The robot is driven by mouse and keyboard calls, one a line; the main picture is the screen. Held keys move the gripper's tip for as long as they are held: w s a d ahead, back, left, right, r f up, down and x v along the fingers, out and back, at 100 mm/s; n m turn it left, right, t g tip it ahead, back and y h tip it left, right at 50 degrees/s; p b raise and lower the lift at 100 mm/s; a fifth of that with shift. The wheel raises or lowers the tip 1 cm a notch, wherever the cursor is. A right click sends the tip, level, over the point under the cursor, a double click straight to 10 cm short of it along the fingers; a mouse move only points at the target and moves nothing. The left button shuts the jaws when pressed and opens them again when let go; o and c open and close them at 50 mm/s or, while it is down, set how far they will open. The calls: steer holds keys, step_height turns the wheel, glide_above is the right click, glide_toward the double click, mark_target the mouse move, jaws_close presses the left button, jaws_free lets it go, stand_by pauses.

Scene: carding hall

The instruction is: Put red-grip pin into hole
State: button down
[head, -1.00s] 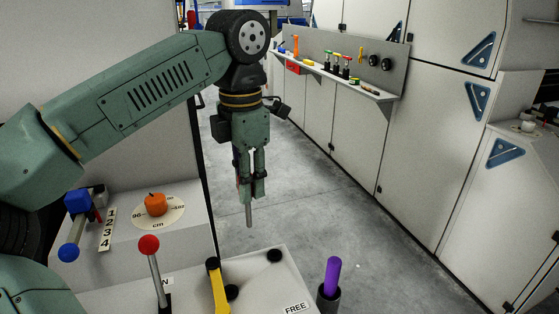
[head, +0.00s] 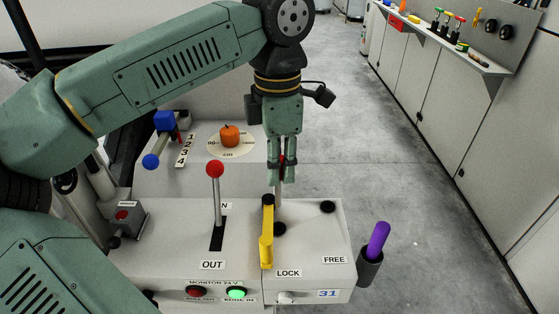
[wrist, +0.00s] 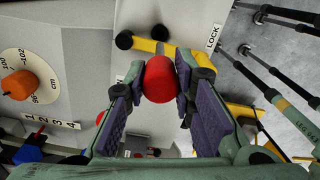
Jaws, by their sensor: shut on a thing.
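My gripper (head: 282,176) points down and is shut on the red-grip pin (head: 281,166). In the wrist view the red grip (wrist: 159,80) sits between the two finger pads. The pin's grey shaft (head: 277,196) hangs below the fingers, roughly upright, near the back edge of the control panel and just behind the yellow lever (head: 267,234). Two dark round spots that look like holes are on the panel top: one beside the lever (head: 280,230), one farther back right (head: 328,207). The labels LOCK and FREE are at the front. I cannot tell whether the tip touches anything.
A red-knobbed lever (head: 215,192) stands in a slot left of the yellow lever. An orange knob (head: 229,136) on a cm dial and a blue-handled crank (head: 163,123) are behind. A purple-handled tool (head: 379,239) sits in a dark holder at right. Open floor lies beyond.

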mark_target(279, 206)
steer(key=shift+f+b, duration=2.2)
steer(key=shift+f, duration=0.7)
steer(key=shift+f+b, duration=2.35)
steer(key=shift+f, duration=0.4)
steer(key=c, duration=1.3)
jaws_free()
steer(key=shift+r, duration=0.1)
step_height(279, 206, up, 12)
steer(key=shift+f, duration=0.1)
